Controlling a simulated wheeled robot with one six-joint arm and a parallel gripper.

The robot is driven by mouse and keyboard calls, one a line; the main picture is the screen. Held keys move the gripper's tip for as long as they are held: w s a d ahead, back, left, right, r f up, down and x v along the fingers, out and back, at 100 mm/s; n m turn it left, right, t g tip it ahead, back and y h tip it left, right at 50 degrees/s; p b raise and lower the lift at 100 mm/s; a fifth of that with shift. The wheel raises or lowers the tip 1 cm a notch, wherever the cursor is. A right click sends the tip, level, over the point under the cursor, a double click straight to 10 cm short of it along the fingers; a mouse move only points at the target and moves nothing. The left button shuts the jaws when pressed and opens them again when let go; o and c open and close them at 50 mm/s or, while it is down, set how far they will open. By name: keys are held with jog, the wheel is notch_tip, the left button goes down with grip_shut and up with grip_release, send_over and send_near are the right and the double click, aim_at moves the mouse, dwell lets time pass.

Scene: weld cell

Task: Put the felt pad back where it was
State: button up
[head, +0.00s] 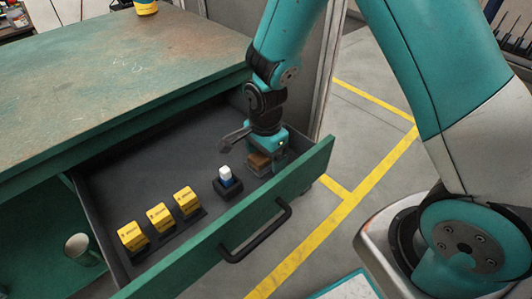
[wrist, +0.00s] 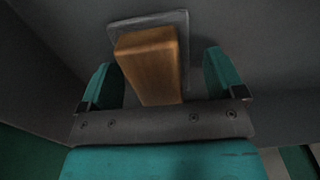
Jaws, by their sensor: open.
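A brown block (head: 259,162) is at the right end of the open drawer, directly by my gripper (head: 268,150). In the wrist view the brown block (wrist: 155,62) lies between the two teal fingers of my gripper (wrist: 160,65), with a gap on each side. The jaws are open and do not grip it. A thin grey square (wrist: 150,20) shows around the block's far end. I cannot tell from texture which of these is felt. My wrist hides part of the block in the head view.
The green drawer (head: 215,243) stands open below a green workbench (head: 115,75). A white-and-blue item (head: 227,178) sits in a dark holder left of my gripper. Several yellow boxes (head: 160,217) stand further left. The drawer floor behind them is clear. A post (head: 320,75) rises close behind the arm.

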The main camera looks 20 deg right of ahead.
notch_tip(320, 180, up, 12)
jog(key=p, duration=0.3)
jog(key=s+a+r+n+y, duration=0.2)
jog(key=s+r+n, duration=0.5)
jog(key=s+n, duration=0.2)
jog(key=s+a+r+n+y, duration=0.2)
jog(key=s+r+n, duration=0.6)
jog(key=n, duration=0.4)
jog(key=shift+s+a+r+n, duration=0.15)
jog(key=shift+s+a+n, duration=0.25)
jog(key=shift+s, duration=0.5)
jog(key=shift+a, duration=0.1)
